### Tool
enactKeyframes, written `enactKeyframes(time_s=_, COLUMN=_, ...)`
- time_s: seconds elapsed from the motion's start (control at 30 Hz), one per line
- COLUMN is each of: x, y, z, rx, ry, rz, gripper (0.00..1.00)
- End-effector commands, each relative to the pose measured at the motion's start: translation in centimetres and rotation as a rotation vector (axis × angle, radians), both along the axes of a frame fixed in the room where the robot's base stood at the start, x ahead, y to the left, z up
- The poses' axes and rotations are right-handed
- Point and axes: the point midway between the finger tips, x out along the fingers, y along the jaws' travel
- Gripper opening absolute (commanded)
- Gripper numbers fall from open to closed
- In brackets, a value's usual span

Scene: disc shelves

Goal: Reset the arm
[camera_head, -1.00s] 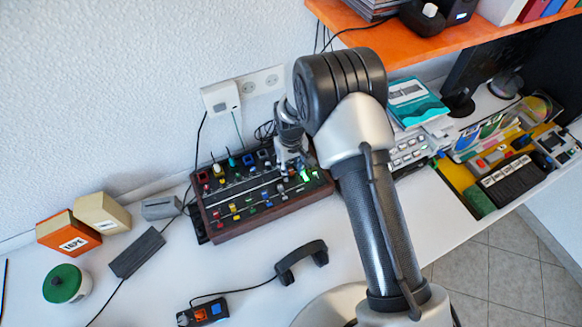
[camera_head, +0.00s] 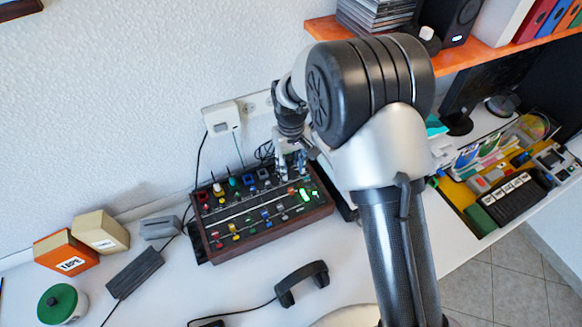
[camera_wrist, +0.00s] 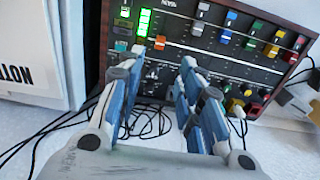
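My arm rises from the lower right in the head view and bends at a large black joint. My gripper (camera_head: 291,165) hangs at its end, over the back right part of the mixer panel (camera_head: 245,237), a dark wood-sided box with coloured knobs and green lights. In the wrist view, the two blue-and-grey fingers of my gripper (camera_wrist: 155,88) stand apart with nothing between them. The panel (camera_wrist: 195,58) lies beyond the fingertips, with a lit green bar and several coloured sliders. I cannot tell whether the fingertips touch it.
An orange shelf (camera_head: 452,66) with discs and speakers is above right, near my arm. An orange tape box (camera_head: 66,252), a green-lidded jar (camera_head: 62,304) and a black handset (camera_head: 302,283) are on the white desk. Loose cables (camera_wrist: 150,122) lie behind the panel.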

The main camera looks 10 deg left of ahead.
Motion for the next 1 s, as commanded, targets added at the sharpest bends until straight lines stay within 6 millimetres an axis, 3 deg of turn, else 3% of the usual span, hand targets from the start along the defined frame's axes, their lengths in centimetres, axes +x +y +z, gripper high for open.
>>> enactKeyframes(time_s=0.37, x=0.0, y=0.0, z=0.0, rx=0.001, ry=-0.001, rz=-0.001, gripper=0.33)
enactKeyframes(time_s=0.47, x=0.1, y=-0.5, z=1.2, rx=0.004, ry=-0.009, rz=-0.012, gripper=0.33)
enactKeyframes(time_s=0.57, x=0.0, y=-2.1, z=4.1, rx=0.016, ry=-0.031, rz=-0.046, gripper=0.33)
enactKeyframes(time_s=0.73, x=-1.6, y=-6.8, z=11.7, rx=0.042, ry=-0.089, rz=-0.143, gripper=0.33)
enactKeyframes(time_s=1.0, x=-7.7, y=-14.5, z=20.9, rx=0.077, ry=-0.182, rz=-0.306, gripper=0.33)
